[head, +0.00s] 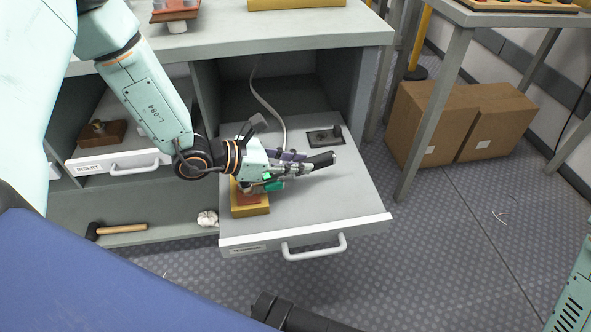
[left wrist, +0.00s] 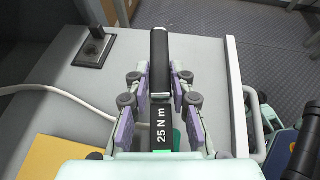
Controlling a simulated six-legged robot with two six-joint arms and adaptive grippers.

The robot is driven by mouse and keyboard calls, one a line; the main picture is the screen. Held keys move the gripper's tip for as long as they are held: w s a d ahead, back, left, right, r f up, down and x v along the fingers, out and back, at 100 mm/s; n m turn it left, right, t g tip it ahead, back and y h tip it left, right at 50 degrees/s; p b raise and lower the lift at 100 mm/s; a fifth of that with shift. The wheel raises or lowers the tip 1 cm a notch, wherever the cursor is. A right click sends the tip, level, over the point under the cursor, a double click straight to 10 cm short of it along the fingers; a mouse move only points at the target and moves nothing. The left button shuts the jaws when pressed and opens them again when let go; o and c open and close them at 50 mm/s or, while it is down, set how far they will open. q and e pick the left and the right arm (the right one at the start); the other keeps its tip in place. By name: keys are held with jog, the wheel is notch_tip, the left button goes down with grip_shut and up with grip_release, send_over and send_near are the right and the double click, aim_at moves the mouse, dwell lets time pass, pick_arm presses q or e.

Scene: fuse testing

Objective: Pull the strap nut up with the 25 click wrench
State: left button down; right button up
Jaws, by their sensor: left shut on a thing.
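My left gripper (head: 290,166) is over the pulled-out drawer, shut on a wrench (head: 320,161) with a black handle. In the left wrist view the wrench (left wrist: 161,85) lies between the fingers of the left gripper (left wrist: 158,95), and its shaft reads "25 N m". A green part shows below the gripper in the head view. A yellow block (head: 250,208) with a reddish top lies under the gripper, partly hidden by it. I cannot make out the strap nut.
The grey drawer (head: 350,190) is open and holds a dark square plate with a knob (head: 325,137). A cable (head: 272,108) runs across it. A hammer (head: 118,230) lies on the lower shelf. Cardboard boxes (head: 440,118) stand at the right. The drawer's right side is clear.

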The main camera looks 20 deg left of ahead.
pick_arm(q)
jog(key=shift+r+p, duration=1.85)
jog(key=shift+r, duration=0.75)
